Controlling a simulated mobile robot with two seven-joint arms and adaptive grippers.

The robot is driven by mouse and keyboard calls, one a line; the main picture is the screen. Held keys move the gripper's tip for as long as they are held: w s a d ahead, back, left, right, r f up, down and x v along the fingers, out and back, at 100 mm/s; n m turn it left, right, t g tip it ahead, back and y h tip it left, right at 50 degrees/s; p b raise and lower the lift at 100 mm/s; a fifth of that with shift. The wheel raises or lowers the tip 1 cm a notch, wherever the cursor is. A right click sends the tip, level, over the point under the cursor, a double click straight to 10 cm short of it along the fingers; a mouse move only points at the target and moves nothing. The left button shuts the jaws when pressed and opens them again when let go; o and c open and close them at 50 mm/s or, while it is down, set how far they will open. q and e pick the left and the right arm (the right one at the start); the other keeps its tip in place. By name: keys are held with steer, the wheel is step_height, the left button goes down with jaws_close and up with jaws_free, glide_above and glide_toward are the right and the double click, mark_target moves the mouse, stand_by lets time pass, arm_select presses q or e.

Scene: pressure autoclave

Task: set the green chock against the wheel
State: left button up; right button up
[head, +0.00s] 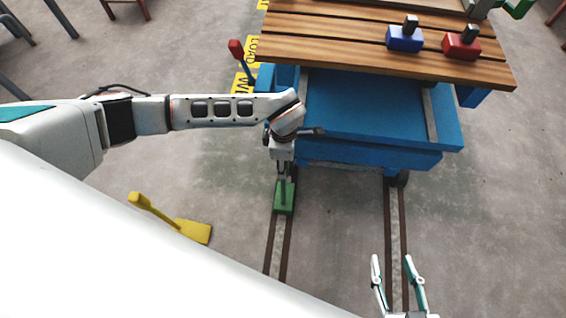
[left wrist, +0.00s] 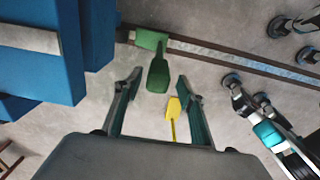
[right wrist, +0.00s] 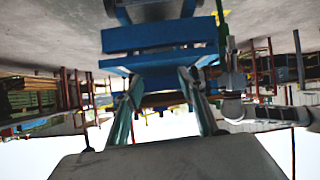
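The green chock (head: 284,198) sits on the left rail in front of the blue cart (head: 365,152), its handle pointing up. In the left wrist view, the green chock (left wrist: 153,42) lies at the rail and its paddle-shaped handle rises between and just beyond my fingertips. My left gripper (head: 284,168) is above the chock, open; in the left wrist view its fingers (left wrist: 158,84) stand apart on either side of the handle. A cart wheel (head: 398,179) shows on the right rail. The left-rail wheel is mostly hidden, so I cannot tell its gap to the chock. My right gripper (head: 394,262) is open and empty.
A yellow chock with a long handle (head: 192,231) lies on the floor left of the rails. A red-knobbed lever (head: 237,48) stands beside the cart. A slatted wooden deck (head: 350,38) carries a blue block (head: 404,39) and a red block (head: 461,46). Floor to the right is clear.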

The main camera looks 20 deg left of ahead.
arm_select(q)
steer(key=r, duration=0.1)
steer(key=r+p, duration=0.1)
steer(key=r, duration=0.3)
steer(key=shift+w+r, duration=0.1)
steer(key=shift+w, duration=0.3)
steer(key=r, duration=0.2)
steer(key=r+p, duration=0.1)
steer(key=r, duration=0.1)
steer(key=r+p, duration=0.1)
steer(key=r, duration=0.1)
steer(key=shift+s, duration=0.4)
arm_select(e)
steer(key=shift+g+h, duration=0.4)
steer(key=shift+h, duration=0.2)
steer(key=d, duration=0.1)
steer(key=s+d+f, duration=0.1)
steer(key=d+f, duration=0.1)
steer(key=shift+s+d, duration=0.25)
steer(key=shift+s, duration=0.1)
